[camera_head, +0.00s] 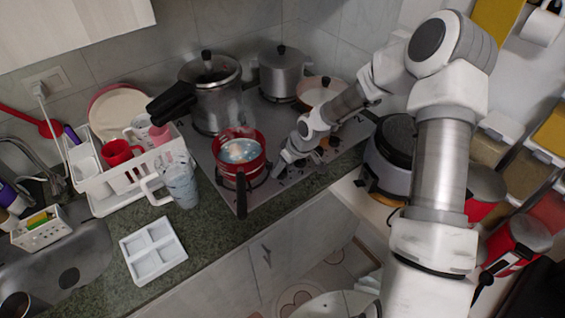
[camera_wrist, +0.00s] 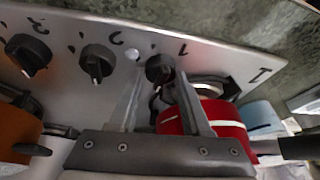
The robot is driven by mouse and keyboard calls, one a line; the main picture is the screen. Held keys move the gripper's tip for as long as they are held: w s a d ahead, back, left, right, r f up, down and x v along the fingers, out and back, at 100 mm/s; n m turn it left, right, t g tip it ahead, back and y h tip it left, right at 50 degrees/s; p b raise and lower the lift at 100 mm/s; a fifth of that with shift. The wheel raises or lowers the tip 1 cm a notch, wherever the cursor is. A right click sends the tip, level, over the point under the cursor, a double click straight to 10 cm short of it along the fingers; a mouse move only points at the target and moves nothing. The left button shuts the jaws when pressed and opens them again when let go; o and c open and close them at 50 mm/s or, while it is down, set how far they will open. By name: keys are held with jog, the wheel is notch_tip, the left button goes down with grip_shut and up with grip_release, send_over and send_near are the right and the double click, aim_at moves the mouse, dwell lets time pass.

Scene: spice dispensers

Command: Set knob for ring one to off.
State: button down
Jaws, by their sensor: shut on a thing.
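The black knob for ring one (camera_wrist: 159,67) is on the silver front strip of the stove (camera_head: 231,196), beside a mark that looks like a 1. My gripper (camera_wrist: 158,76) has one finger on each side of this knob and is shut on it. In the head view my gripper (camera_head: 282,167) is at the stove, just right of the red pot (camera_head: 258,168); the knob is hidden there. The exact angle of the knob is hard to read. Two more black knobs, the middle one (camera_wrist: 97,60) and the far left one (camera_wrist: 30,53), show in the wrist view.
The steaming red pot's handle (camera_head: 241,195) sticks out over the stove's front edge. A pressure cooker (camera_head: 212,100), a steel pot (camera_head: 283,72) and a pan (camera_head: 318,90) stand behind. A glass jug (camera_head: 181,187) is at the left; a rice cooker (camera_head: 390,150) is at the right.

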jog(key=shift+n, duration=0.5)
jog(key=shift+c, duration=1.8)
grip_release()
jog(key=p+v, duration=0.1)
jog(key=v, duration=1.6)
jog(key=shift+w+d+r, duration=0.15)
jog(key=shift+d, duration=0.1)
